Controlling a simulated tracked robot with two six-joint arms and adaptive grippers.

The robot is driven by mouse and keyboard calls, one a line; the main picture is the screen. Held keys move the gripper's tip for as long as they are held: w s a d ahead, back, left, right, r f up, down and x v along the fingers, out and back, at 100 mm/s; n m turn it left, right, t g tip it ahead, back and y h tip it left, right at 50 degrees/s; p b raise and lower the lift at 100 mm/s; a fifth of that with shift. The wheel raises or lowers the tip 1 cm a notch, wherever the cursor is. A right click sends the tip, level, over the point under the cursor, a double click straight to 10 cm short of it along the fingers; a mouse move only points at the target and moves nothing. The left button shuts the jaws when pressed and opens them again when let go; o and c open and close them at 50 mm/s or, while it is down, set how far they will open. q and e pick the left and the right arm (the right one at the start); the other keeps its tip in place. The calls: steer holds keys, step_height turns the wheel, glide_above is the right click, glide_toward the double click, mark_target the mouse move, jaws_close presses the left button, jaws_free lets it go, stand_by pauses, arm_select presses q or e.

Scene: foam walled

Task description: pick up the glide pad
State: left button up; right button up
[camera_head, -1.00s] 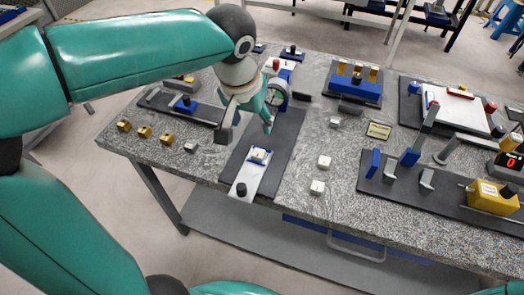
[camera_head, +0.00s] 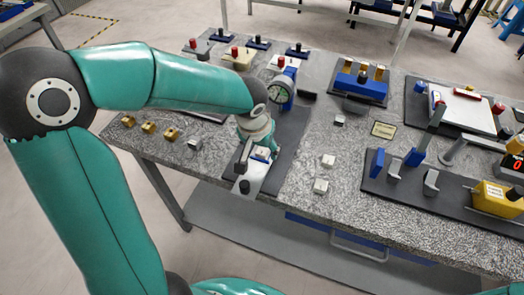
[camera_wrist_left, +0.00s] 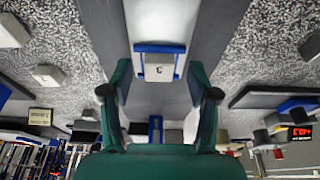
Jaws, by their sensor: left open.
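A small pale block marked with a character, likely the glide pad (camera_head: 262,153), sits in a blue holder on a grey metal strip. In the left wrist view the same pad (camera_wrist_left: 159,72) shows between the two teal fingers, ahead of their tips. My left gripper (camera_head: 253,160) points down over the strip, and its near parts partly cover the pad in the head view. In the left wrist view my left gripper (camera_wrist_left: 160,95) is open, with clear gaps between both fingers and the pad. My right gripper is out of view.
A dial gauge (camera_head: 281,91) stands just behind the left gripper. Two pale blocks (camera_head: 328,161) (camera_head: 320,187) lie on the speckled table to the right. Several brass blocks (camera_head: 148,127) lie to the left. A dark fixture board (camera_head: 440,200) fills the right side.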

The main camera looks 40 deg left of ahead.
arm_select(q)
steer(key=shift+w+f, duration=0.1)
steer(key=shift+f, duration=0.2)
steer(key=c, duration=1)
steer(key=shift+r, duration=0.1)
